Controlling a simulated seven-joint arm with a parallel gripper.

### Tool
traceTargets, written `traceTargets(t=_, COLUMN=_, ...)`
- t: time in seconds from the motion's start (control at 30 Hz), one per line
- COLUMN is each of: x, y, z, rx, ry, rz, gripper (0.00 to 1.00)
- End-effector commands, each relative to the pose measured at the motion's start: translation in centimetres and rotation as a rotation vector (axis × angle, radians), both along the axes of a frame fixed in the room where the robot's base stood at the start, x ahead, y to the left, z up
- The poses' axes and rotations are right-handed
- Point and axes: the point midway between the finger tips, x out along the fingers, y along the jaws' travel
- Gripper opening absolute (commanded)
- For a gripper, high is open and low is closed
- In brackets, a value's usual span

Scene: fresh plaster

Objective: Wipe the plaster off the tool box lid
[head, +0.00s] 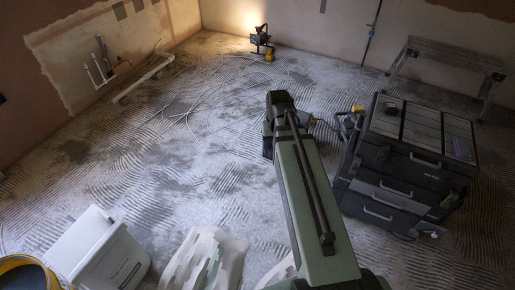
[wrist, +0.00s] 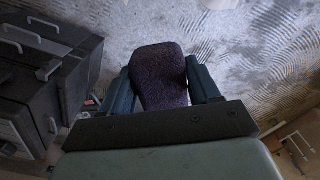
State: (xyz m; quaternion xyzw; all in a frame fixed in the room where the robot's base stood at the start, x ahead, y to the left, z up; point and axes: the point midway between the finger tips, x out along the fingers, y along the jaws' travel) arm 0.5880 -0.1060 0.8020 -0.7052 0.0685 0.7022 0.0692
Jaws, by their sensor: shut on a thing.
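The black tool box (head: 408,185) stands at the right in the head view, with drawers and pale handles on its front. Its lid (head: 423,127) shows pale grey panels; I cannot tell which pale areas are plaster. In the wrist view, the side and drawers of the tool box (wrist: 45,75) show at the left. My gripper (wrist: 161,78) is shut on a dark purplish, speckled pad (wrist: 160,72), like a sponge, between its two fingers. The pad is over the floor in that view, apart from the tool box. In the head view my arm hides much around the gripper.
A grey step platform (head: 455,58) stands behind. A white bucket (head: 100,250), paper sacks (head: 205,262) and a work lamp (head: 262,42) stand on the streaked floor. The middle floor is open.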

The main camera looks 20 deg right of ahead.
Motion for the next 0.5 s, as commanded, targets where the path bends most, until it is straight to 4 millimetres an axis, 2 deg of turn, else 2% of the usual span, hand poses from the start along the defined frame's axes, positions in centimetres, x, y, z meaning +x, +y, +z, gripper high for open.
traceTargets(t=0.03, x=-0.2, y=-1.6, z=0.0, rx=0.0, ry=-0.001, rz=-0.028, gripper=0.37)
traceTargets(t=0.5, x=-2.3, y=-14.2, z=0.4, rx=-0.002, ry=-0.006, rz=-0.255, gripper=0.37)
